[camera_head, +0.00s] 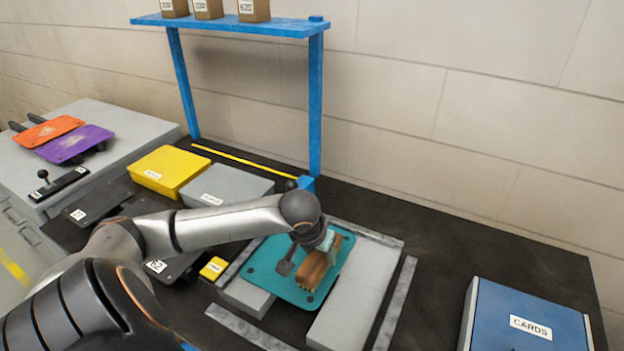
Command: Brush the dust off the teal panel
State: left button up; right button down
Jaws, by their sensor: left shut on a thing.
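The teal panel (262,270) lies flat across grey blocks inside a grey frame on the dark bench. My left gripper (318,250) reaches in over the panel from the left and is shut on a brown brush (314,272). The brush is over the right part of the panel. I cannot tell whether it touches the panel's surface. The gripper and brush hide part of the panel, and no dust can be made out clearly on what shows. My right gripper is not in view.
A blue box labelled CARDS (530,318) stands at the right. A yellow box (168,168) and a grey box (226,184) stand behind my arm. A blue shelf frame (315,110) rises at the back. Orange (48,131) and purple (75,144) panels lie far left.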

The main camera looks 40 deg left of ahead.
pick_arm(q)
jog(key=shift+d+f, duration=0.1)
jog(key=shift+d, duration=0.25)
jog(key=shift+w+r, duration=0.1)
jog(key=shift+r, duration=4)
